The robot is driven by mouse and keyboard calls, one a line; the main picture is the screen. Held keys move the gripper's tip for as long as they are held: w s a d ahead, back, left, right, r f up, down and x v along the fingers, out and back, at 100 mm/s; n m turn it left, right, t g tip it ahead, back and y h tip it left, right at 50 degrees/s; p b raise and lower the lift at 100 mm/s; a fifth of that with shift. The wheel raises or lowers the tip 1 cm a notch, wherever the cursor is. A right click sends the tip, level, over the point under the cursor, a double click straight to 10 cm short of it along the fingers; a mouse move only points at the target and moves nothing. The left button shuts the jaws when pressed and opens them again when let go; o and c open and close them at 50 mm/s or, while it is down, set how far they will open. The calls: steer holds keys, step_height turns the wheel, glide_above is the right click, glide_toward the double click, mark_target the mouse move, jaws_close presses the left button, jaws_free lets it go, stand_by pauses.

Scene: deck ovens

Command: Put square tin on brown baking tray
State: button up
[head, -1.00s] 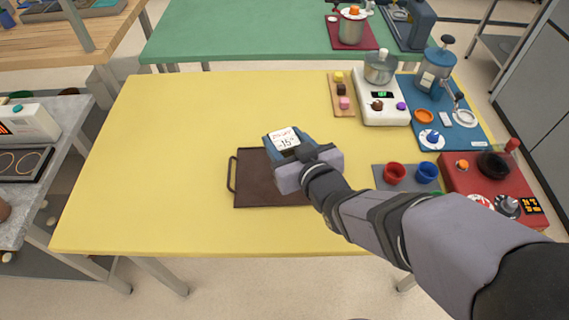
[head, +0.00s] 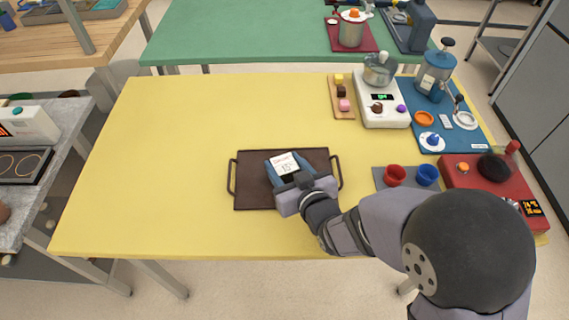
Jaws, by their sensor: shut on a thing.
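The brown baking tray (head: 252,196) lies flat on the yellow table, with a dark handle at each short end. A blue square tin with a white label (head: 287,165) is over the middle of the tray. My gripper (head: 296,183) is shut on the tin from its near right side. The tin looks low and close to the tray surface; I cannot tell whether it touches it. My gripper hides the near right part of the tin and some of the tray.
To the right stand red and blue cups (head: 395,175) on a grey mat, a red station (head: 477,180), a white scale with a pot (head: 381,110) and a blue board with a jar (head: 437,75). A wooden board (head: 342,97) holds small sweets. The table's left half (head: 150,170) is clear.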

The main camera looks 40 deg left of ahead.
mark_target(287, 168)
steer(key=shift+f, duration=0.1)
steer(key=o, duration=1.2)
steer(key=shift+d+r, duration=0.1)
steer(key=shift+r, duration=0.15)
steer(key=shift+v, duration=3.65)
steer(key=shift+f, duration=0.1)
